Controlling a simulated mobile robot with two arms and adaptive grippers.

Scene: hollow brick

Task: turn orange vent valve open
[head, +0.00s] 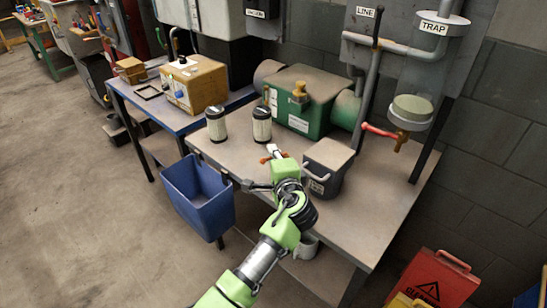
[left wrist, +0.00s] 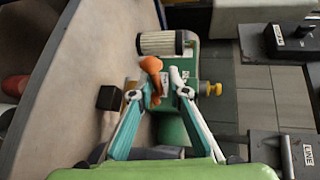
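The orange vent valve handle (head: 265,159) shows in the head view at the tip of my left gripper (head: 275,152), above the grey worktable. In the left wrist view the orange handle (left wrist: 152,75) stands between the two fingertips of my left gripper (left wrist: 157,84). The fingers come in close on both sides of it. I cannot tell whether they press on it. The valve's body and pipe are mostly hidden by the gripper. My right gripper is not in view.
A grey lidded box (head: 328,165) stands close right of my gripper. Two white filter canisters (head: 262,124) (head: 216,123) and a green tank (head: 300,100) stand behind. A red-handled valve (head: 380,131) hangs at right. A blue bin (head: 198,195) is left.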

